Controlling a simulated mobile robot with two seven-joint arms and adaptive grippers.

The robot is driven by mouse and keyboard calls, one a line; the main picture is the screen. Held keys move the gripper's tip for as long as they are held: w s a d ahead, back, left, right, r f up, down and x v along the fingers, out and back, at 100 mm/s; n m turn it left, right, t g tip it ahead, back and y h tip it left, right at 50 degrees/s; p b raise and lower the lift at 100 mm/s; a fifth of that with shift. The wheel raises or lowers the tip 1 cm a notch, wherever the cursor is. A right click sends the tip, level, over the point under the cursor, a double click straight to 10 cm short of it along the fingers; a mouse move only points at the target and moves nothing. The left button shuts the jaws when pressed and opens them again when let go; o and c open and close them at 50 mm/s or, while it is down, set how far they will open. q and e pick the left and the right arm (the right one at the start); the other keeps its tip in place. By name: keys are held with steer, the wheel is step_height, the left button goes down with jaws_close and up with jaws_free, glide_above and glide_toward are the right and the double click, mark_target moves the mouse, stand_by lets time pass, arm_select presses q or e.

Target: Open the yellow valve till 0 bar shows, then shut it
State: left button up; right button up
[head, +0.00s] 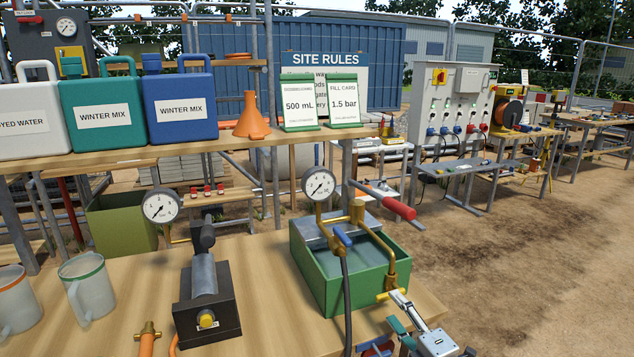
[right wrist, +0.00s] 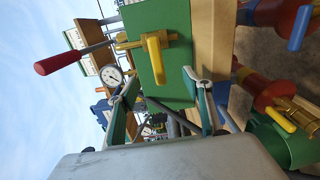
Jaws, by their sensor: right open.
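The yellow valve (head: 388,295) is a small lever low on the front of a green pump tank (head: 342,288). It also shows in the right wrist view (right wrist: 155,56). A round white gauge (head: 319,183) stands on the tank's brass pipework and shows small in the right wrist view (right wrist: 112,77); its needle is too small to read surely. My right gripper (head: 400,314) is open and empty, just in front of the valve. In the right wrist view its fingers (right wrist: 161,80) stand wide apart, short of the valve. My left gripper is not in view.
A red-handled pump lever (head: 398,209) juts right above the tank. A black hose (head: 346,300) hangs down its front. Left on the bench stand a black pump (head: 207,300) with another gauge (head: 161,206) and two mugs (head: 87,288). Orange hose fittings (head: 148,338) lie at the front.

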steer(key=shift+v, duration=1.75)
steer(key=v, duration=1.2)
steer(key=s+a+f+m+g+h, duration=0.1)
steer(key=s+a+f+m+g, duration=0.1)
steer(key=s+f+m, duration=0.6)
steer(key=s+a+f+m+g+h, duration=0.2)
steer(key=s+f+m, duration=0.6)
steer(key=f, duration=0.6)
steer(key=shift+s+a+f+m+g+h, duration=0.25)
steer(key=shift+a+m+g, duration=0.25)
steer(key=shift+m+g, duration=0.55)
steer(key=shift+r, duration=0.1)
